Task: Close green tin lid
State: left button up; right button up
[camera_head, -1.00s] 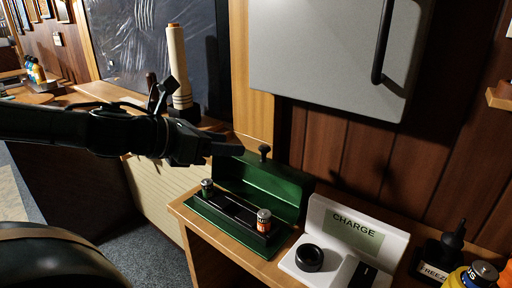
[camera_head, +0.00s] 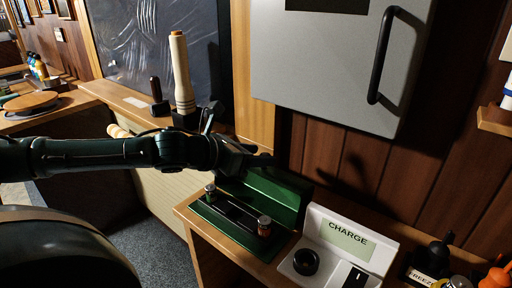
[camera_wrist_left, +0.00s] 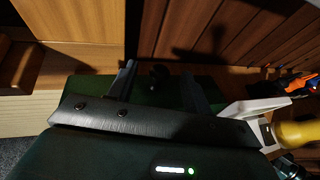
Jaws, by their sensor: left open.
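The green tin (camera_head: 228,225) stands on the wooden shelf with its lid (camera_head: 265,200) raised upright at the back. Two small cylinders, one greenish and one orange-brown, stand at the ends of its base. My left gripper (camera_head: 258,161) is open at the lid's top edge and hides the lid's dark knob in the head view. In the left wrist view, the knob (camera_wrist_left: 159,75) shows between the two spread fingers, with the green lid (camera_wrist_left: 150,95) below. I cannot tell whether the fingers touch the lid. My right gripper is not in view.
A white CHARGE station (camera_head: 335,246) stands close to the tin's right. A grey cabinet (camera_head: 325,65) with a black handle hangs above. A pale wooden cylinder (camera_head: 182,75) stands behind my left arm. Bottles crowd the lower right. Wood paneling backs the shelf.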

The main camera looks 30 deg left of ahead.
pick_arm(q)
jog(key=shift+f, duration=0.1)
jog(key=shift+c, duration=0.3)
grip_shut()
dwell(0.4)
